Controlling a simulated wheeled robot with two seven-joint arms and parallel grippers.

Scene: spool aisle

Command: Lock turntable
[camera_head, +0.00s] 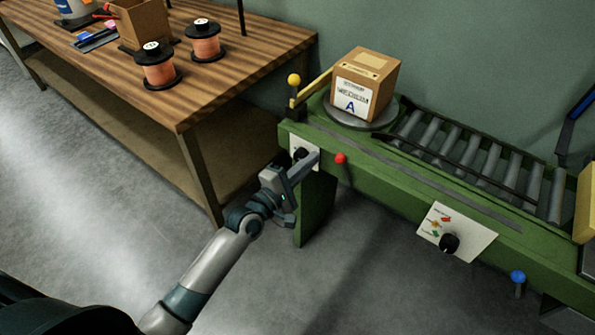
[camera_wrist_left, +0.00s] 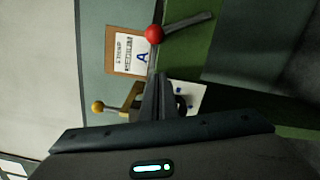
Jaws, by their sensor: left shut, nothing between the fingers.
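The turntable (camera_head: 359,122) is a grey disc at the left end of the green conveyor. A cardboard box (camera_head: 378,68) marked "A" sits on it; the box also shows in the left wrist view (camera_wrist_left: 128,52). A red-knobbed lever (camera_head: 341,159) is on the conveyor's front side, and its red ball shows large in the left wrist view (camera_wrist_left: 154,34). A yellow-knobbed lever (camera_head: 294,80) stands beside the turntable. My left gripper (camera_head: 316,156) is shut and empty, in front of a white plate with a black knob (camera_head: 300,153), left of the red lever. The knob is partly hidden in the wrist view.
The roller conveyor (camera_head: 465,150) runs right, with a dial panel (camera_head: 455,233) and a blue-knobbed lever (camera_head: 517,277) on its front. A wooden table (camera_head: 120,77) with copper spools (camera_head: 158,68) stands at left. Open floor lies below.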

